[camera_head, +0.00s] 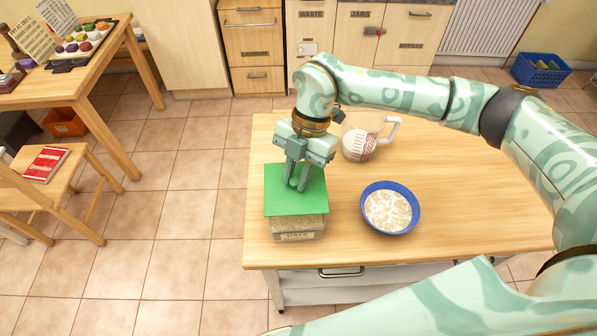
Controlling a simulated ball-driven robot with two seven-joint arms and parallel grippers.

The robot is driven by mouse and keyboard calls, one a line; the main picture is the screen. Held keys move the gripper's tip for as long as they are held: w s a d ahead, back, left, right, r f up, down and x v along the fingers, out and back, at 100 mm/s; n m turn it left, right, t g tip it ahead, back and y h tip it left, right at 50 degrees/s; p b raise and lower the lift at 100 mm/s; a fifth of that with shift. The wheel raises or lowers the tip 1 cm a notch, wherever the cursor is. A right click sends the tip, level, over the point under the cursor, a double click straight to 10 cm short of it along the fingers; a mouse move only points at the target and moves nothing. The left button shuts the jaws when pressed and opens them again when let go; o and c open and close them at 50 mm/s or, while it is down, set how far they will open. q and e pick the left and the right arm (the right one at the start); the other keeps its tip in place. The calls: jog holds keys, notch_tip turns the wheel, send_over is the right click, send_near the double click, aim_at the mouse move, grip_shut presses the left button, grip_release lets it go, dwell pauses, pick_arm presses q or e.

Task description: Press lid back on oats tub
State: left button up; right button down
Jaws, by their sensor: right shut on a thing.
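The oats tub (299,228) stands on the near left part of the wooden table. Its square green lid (285,203) lies over the top of the tub and covers the opening. Whether the lid is seated all round, I cannot tell. My right gripper (297,187) points down at the lid's middle from above. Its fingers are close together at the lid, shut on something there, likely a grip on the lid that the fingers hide. My left gripper is not in view; only a pale green arm link of mine shows at the bottom.
A blue bowl (366,219) of oats stands right of the tub. A clear measuring jug (361,140) stands behind, near my right arm. The table's (470,210) right part is clear. Its near and left edges are close to the tub.

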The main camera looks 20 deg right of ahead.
jog(key=shift+f+b, duration=1.7)
jog(key=shift+f, duration=1.2)
jog(key=shift+r+p, duration=0.1)
jog(key=shift+p, duration=0.3)
jog(key=shift+f, duration=0.35)
jog(key=shift+p, duration=0.35)
jog(key=shift+f, duration=0.1)
jog(key=c, duration=0.7)
grip_release()
